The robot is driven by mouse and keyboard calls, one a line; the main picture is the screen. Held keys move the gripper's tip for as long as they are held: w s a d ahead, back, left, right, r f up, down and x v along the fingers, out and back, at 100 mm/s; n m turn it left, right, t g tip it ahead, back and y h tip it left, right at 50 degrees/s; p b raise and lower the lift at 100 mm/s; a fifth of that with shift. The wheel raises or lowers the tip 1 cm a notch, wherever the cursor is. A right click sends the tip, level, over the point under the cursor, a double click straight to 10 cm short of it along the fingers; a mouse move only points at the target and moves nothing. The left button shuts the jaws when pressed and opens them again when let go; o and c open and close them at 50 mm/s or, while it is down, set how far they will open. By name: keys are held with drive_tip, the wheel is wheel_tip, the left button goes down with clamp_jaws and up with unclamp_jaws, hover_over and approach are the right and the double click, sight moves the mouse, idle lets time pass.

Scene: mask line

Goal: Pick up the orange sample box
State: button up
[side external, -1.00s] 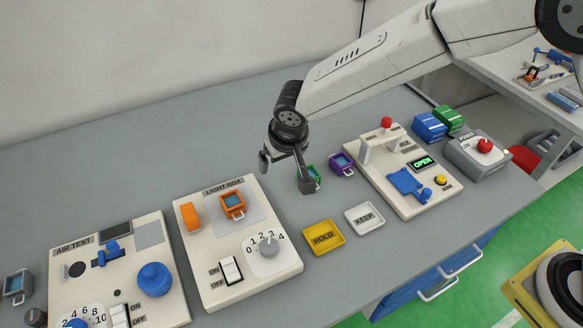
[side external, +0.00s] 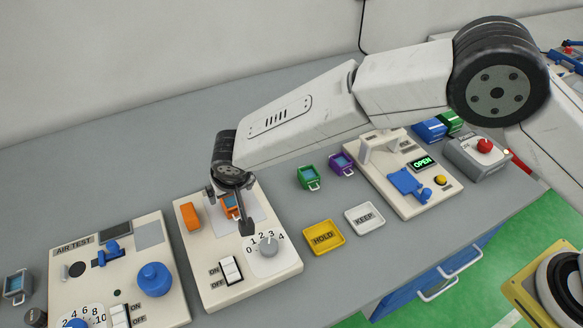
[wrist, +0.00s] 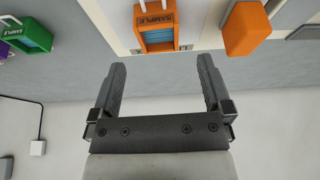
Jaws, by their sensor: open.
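The orange sample box (side external: 229,202) sits on the pale pad of the light box panel (side external: 270,278), partly hidden behind my gripper in the side view. In the wrist view the orange sample box (wrist: 157,28) shows its SAMPLE label and blue window, at the top, beyond my fingertips. My gripper (side external: 230,208) is over the light box panel. In the wrist view my gripper (wrist: 162,72) has its two fingers wide apart with nothing between them.
A plain orange block (side external: 190,216) stands left of the sample box. Green (side external: 309,177) and purple (side external: 341,164) sample boxes stand on the bench to the right. HOLD (side external: 323,237) and KEEP (side external: 364,218) trays lie in front. The air test panel (side external: 75,275) is at left.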

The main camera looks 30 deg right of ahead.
sight(231, 199)
drive_tip(key=shift+w+f, duration=0.1)
drive_tip(key=shift+f, duration=0.25)
drive_tip(key=shift+x, duration=2.45)
drive_tip(key=shift+d, duration=0.1)
clamp_jaws()
drive_tip(key=shift+r, duration=0.15)
